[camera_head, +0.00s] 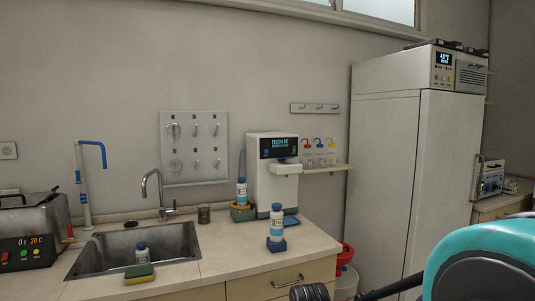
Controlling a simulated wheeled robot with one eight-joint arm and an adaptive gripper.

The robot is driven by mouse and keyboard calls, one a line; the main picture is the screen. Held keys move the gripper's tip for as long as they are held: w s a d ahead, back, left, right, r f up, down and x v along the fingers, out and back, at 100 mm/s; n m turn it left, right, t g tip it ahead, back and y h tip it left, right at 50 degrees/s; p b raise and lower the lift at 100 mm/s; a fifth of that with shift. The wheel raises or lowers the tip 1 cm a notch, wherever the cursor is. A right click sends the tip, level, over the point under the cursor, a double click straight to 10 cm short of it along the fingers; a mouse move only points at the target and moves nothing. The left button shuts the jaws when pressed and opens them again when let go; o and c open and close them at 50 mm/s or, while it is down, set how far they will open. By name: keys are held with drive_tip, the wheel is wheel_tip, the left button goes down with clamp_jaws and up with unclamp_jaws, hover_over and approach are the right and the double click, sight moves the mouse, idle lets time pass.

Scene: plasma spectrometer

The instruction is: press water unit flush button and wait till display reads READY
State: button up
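The white water unit (272,187) stands at the back of the counter against the wall. Its dark display (279,146) is lit, with text whose first word looks like FLUSH; the rest is too small to read. The flush button cannot be told apart at this size. My teal arm housing fills the lower right corner, well in front of the unit. I cannot make out my gripper's fingers; a dark ribbed part at the bottom edge is mostly cut off.
A blue-capped bottle (277,224) stands upright in front of the unit, and another bottle (241,192) is beside it at left. The sink (136,247), with a sponge (139,274) at its front edge, lies left. Wash bottles (319,153) sit on a shelf. A tall cabinet (383,184) stands right.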

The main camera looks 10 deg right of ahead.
idle(0.3)
clamp_jaws()
idle(1.3)
